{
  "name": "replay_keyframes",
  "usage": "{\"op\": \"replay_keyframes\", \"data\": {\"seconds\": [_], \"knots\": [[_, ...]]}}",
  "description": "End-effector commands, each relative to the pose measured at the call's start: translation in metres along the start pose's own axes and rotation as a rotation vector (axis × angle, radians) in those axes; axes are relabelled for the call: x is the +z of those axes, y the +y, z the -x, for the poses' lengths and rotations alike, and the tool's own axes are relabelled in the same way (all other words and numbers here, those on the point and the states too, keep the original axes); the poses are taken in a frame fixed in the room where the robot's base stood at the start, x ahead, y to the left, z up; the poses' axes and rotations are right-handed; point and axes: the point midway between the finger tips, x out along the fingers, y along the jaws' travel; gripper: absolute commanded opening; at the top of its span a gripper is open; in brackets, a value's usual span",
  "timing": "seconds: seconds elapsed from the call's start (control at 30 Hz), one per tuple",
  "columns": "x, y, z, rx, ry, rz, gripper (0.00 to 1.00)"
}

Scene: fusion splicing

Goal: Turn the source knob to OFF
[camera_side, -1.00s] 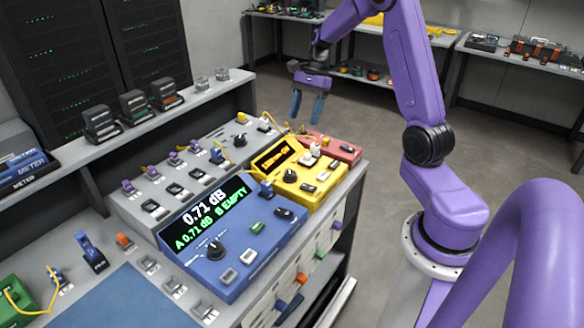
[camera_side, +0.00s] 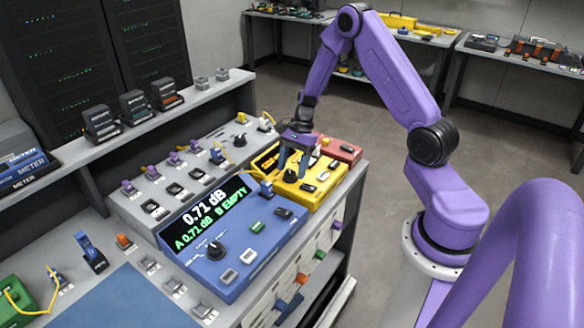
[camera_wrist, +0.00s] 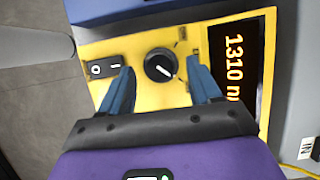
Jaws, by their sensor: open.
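The source knob is a round black knob (camera_wrist: 160,65) with a white pointer mark, on the face of a yellow box (camera_wrist: 185,35). In the wrist view its mark points toward the lower right. The labels around the knob are too small to read.
A rocker switch (camera_wrist: 105,68) is close beside one finger. The box's display (camera_wrist: 238,70) reads 1310 in orange. A blue meter (camera_side: 245,240) showing 0.71 dB stands in front of the yellow box, and a red box (camera_side: 340,150) behind it.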

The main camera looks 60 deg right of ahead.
Motion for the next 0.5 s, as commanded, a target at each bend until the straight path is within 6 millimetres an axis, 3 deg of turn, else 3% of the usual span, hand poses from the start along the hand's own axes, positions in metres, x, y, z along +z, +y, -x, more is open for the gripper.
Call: {"op": "replay_keyframes", "data": {"seconds": [0.37, 0.4, 0.5], "knots": [[0.0, -0.0001, -0.0071, -0.001, 0.001, 0.0, 0.63], [0.0, -0.0001, -0.0071, -0.001, 0.001, 0.0, 0.6], [0.0, -0.0001, -0.007, -0.001, 0.001, 0.0, 0.27]]}}
